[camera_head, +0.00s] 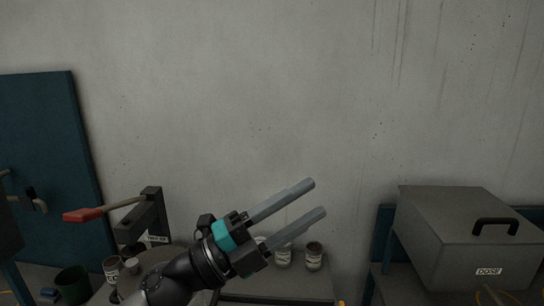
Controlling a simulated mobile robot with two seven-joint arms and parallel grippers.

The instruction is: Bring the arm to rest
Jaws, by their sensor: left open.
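My left arm comes in from the bottom, left of the middle, and reaches up and to the right in front of the wall. My left gripper (314,199) is at its end, with a teal band and two long grey fingers. The fingers are apart, and nothing is between them. The gripper is raised in front of a low table and touches nothing that I can see. My right gripper is not in view.
Several small labelled jars, one of them here (314,257), stand behind the gripper. A red-handled lever (84,215) is on the left, near a dark green bin (73,284). A grey box marked DOSE (455,240) stands on the right. The wall above is bare.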

